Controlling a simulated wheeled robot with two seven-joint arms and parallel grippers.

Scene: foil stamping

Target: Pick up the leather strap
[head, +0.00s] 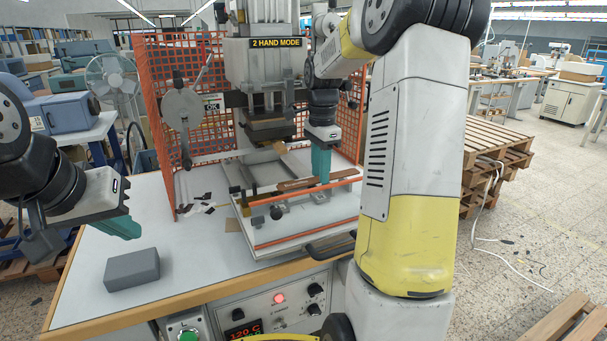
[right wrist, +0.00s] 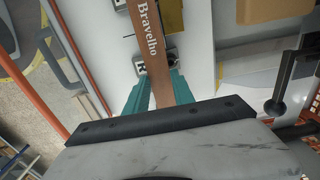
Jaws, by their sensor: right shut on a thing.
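The leather strap (head: 296,184) is a narrow brown band at the press bed, running left from my right gripper (head: 320,180). That gripper is shut on the strap near one end. I cannot tell whether the strap touches the bed or is lifted. My left gripper (head: 122,228) hangs above the left of the table, apart from the strap. Its finger gap is not clear.
The stamping press head (head: 268,128) stands just behind my right gripper. The sliding tray (head: 285,237) has orange rails. An orange mesh guard (head: 155,110) stands behind and left. A grey block (head: 132,269) lies at the table's front left. The white table's left area is mostly clear.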

